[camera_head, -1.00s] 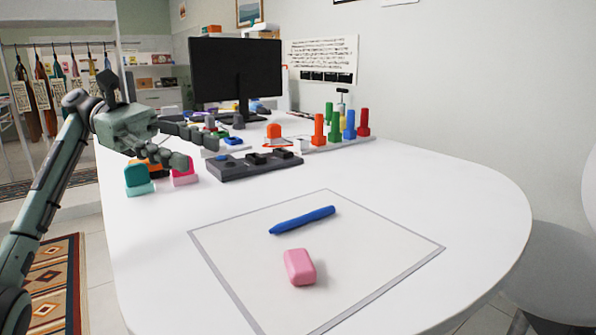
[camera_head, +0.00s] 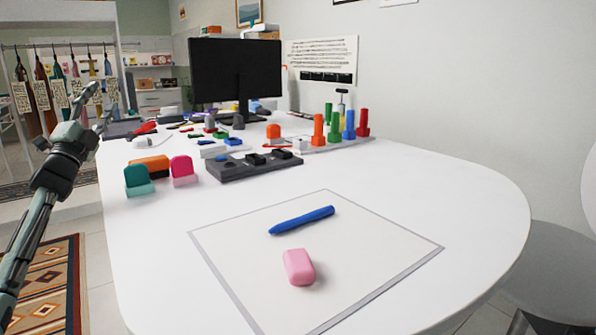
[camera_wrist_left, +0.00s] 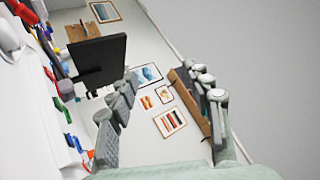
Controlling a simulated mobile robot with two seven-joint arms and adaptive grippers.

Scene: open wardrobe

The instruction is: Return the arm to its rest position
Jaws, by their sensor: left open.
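My left arm comes in at the left edge of the head view and is raised. Its gripper (camera_head: 98,106) is up beside the left edge of the table, clear of the table top. In the left wrist view the two fingers of this gripper (camera_wrist_left: 162,82) stand apart with nothing between them. My right gripper is not in view.
The white table (camera_head: 440,190) bears a blue crayon (camera_head: 302,220) and a pink block (camera_head: 299,267) inside a grey-bordered square. A dark tray (camera_head: 240,168), coloured pegs (camera_head: 334,126) and a monitor (camera_head: 236,70) stand farther back. Clothes hang in the wardrobe (camera_head: 40,82) behind my arm.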

